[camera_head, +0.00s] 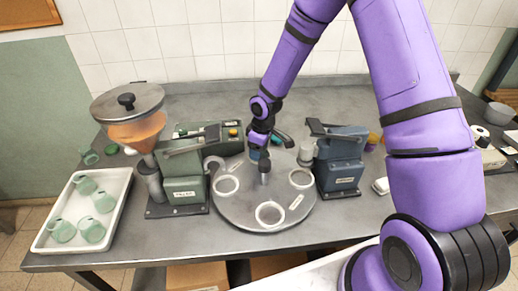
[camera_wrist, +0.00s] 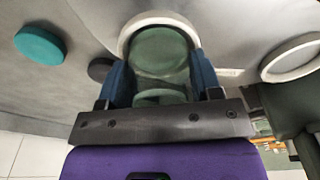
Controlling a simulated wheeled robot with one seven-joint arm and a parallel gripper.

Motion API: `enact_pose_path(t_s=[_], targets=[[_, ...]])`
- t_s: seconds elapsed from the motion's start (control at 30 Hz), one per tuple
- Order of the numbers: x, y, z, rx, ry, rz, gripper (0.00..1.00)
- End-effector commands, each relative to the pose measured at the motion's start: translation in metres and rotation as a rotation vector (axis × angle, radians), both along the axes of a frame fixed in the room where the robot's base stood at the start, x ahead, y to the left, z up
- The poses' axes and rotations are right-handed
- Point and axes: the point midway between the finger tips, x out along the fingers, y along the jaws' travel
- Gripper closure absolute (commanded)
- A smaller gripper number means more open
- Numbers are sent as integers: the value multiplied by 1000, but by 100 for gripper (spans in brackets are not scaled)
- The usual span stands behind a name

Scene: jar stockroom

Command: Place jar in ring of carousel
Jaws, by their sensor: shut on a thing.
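My gripper (camera_head: 260,148) points down over the back of the round grey carousel (camera_head: 240,206). In the wrist view its two blue fingers are shut on a green jar (camera_wrist: 160,50), one on each side. A white ring (camera_wrist: 152,17) curves around the jar's far side, so the jar is at or in this ring. I cannot tell how deep it sits. In the head view the jar is mostly hidden by my gripper. Three other white rings, at the left (camera_head: 226,185), front (camera_head: 269,215) and right (camera_head: 301,178), look empty.
A white tray (camera_head: 42,240) with several green jars stands at the left. A funnel filler (camera_head: 129,104) and green machine (camera_head: 184,178) are left of the carousel. A blue-grey machine (camera_head: 341,160) is at the right. A teal disc (camera_wrist: 40,45) lies near the gripper.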

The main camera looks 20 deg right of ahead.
Motion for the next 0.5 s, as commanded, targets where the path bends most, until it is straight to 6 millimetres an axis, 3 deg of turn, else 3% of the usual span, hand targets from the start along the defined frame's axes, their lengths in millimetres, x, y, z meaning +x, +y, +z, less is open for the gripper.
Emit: enact_pose_path(t_s=[0.2,0.23,0.33,0.5], targets=[[0,0,-2,0,0,0,66],[0,0,-3,0,0,0,39],[0,0,-2,0,0,0,16],[0,0,-2,0,0,0,16]])
